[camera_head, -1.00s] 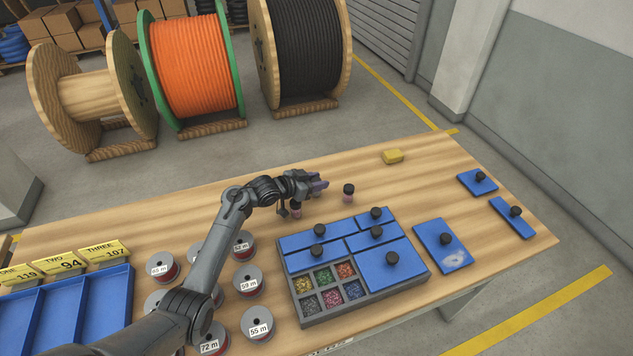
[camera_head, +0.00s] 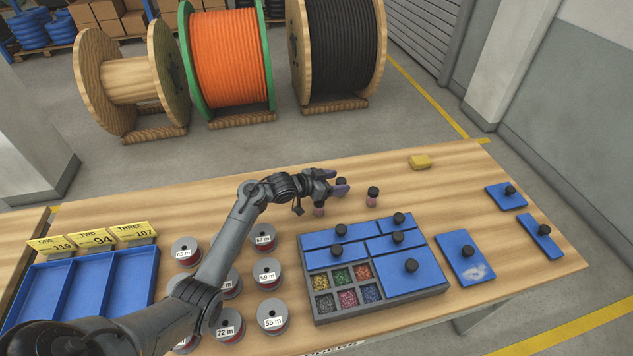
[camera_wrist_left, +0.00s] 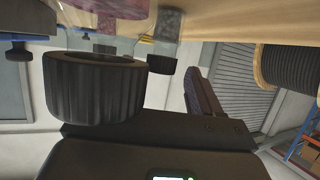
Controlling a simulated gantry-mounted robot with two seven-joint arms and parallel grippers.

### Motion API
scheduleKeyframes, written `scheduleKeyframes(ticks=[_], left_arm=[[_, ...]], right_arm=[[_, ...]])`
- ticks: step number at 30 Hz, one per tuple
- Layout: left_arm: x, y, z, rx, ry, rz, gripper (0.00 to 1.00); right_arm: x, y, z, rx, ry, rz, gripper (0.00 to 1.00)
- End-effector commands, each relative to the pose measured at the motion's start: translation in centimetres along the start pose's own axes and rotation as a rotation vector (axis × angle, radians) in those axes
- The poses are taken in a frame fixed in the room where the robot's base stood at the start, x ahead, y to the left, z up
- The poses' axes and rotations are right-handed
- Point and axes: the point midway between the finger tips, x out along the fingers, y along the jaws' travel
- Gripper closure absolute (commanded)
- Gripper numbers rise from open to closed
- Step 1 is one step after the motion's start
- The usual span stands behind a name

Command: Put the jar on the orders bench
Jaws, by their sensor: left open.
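Small jars with black lids stand on the wooden table. One jar (camera_head: 373,198) is right of my left gripper (camera_head: 338,183), and another jar (camera_head: 319,209) is on its near side. A third dark lid (camera_head: 341,181) shows at the fingers, partly hidden by them. My left gripper is open and low over the table, its fingers pointing right. In the left wrist view a ribbed black lid (camera_wrist_left: 95,88) of a clear jar is very close, with a finger (camera_wrist_left: 204,100) to its right and a smaller lid (camera_wrist_left: 162,65) behind. No bench is readably marked as orders.
A grey compartment box (camera_head: 380,310) with blue knobbed lids stands near the jars. Labelled spools (camera_head: 267,272) and a blue tray (camera_head: 85,285) are to the left. Another wooden surface (camera_head: 18,240) shows at the left edge.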

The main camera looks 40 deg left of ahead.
Motion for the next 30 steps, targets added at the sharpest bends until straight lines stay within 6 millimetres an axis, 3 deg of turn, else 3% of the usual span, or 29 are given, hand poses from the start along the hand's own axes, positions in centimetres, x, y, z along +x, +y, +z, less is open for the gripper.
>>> scheduleKeyframes(ticks=[6, 15, 30], left_arm=[[-4.4, -0.1, -0.1, 0.002, -0.003, -0.002, 0.35], [-8.3, 0.0, -0.1, 0.001, -0.001, 0.0, 0.35], [-9.2, 0.0, 0.0, 0.0, 0.0, 0.0, 0.35]], right_arm=[[-1.4, 0.0, -0.4, 0.0, 0.0, 0.0, 0.57], [-2.2, 0.0, -0.7, 0.005, 0.001, -0.004, 0.57], [-2.3, -0.1, -0.8, 0.008, 0.002, -0.006, 0.57]])
